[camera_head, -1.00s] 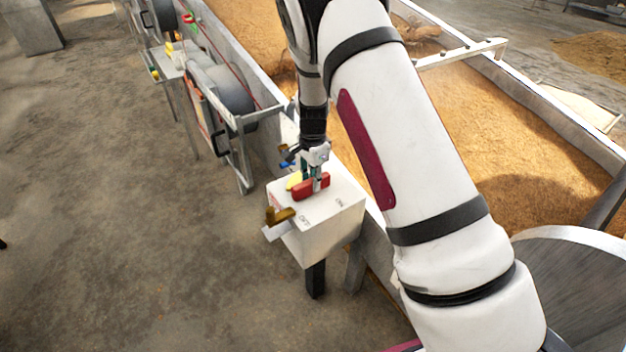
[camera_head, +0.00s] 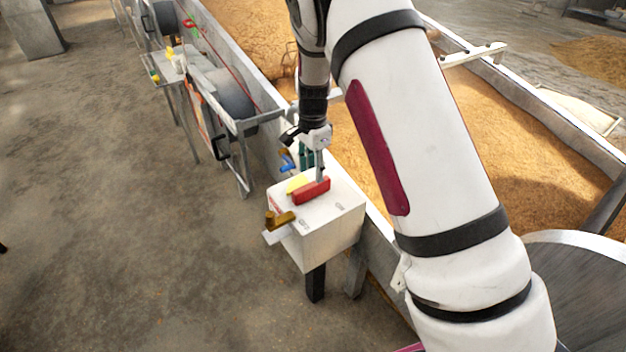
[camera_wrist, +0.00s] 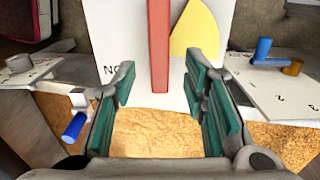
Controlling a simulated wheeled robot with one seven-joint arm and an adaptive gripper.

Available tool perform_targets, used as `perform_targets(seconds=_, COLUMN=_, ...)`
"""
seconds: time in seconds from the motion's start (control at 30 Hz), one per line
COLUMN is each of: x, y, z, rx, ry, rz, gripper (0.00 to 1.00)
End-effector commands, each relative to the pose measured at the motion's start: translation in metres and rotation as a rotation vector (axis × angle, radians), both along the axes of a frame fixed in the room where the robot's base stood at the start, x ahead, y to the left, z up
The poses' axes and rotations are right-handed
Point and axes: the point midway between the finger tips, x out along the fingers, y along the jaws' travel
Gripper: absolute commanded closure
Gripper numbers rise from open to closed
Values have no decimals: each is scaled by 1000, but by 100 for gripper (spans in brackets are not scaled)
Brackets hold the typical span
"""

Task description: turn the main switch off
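The main switch is a long red handle (camera_head: 311,191) on top of a white box (camera_head: 325,215); small labels lie near the front edge of that top. In the wrist view the red handle (camera_wrist: 158,45) runs down the upper middle, beside a yellow piece (camera_wrist: 194,30) and partly visible lettering. My gripper (camera_head: 315,172) is at the far side of the handle in the head view. In the wrist view my gripper (camera_wrist: 160,112) is open, with teal pads on both sides of the handle's line and a visible gap to it. Whether the handle points to on or off is unclear.
A brass lever (camera_head: 280,218) sticks out at the box's left side. Blue and brass handles (camera_head: 287,163) stand just behind the box. A long trough of grain (camera_head: 455,130) runs along the right. The concrete floor (camera_head: 120,220) at left is clear.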

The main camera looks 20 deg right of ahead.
Motion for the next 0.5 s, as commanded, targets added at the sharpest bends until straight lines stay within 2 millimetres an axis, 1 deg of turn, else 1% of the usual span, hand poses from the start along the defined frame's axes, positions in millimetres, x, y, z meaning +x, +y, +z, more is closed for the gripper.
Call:
perform_targets(seconds=0.03, x=1, y=1, z=12, rx=1, ry=-3, rz=1, gripper=60)
perform_targets(seconds=0.2, x=0, y=0, z=40, rx=1, ry=-2, rz=0, gripper=60)
perform_targets(seconds=0.33, x=0, y=0, z=54, rx=0, ry=-1, rz=-1, gripper=60)
perform_targets(seconds=0.5, x=0, y=0, z=60, rx=-1, ry=1, rz=0, gripper=60)
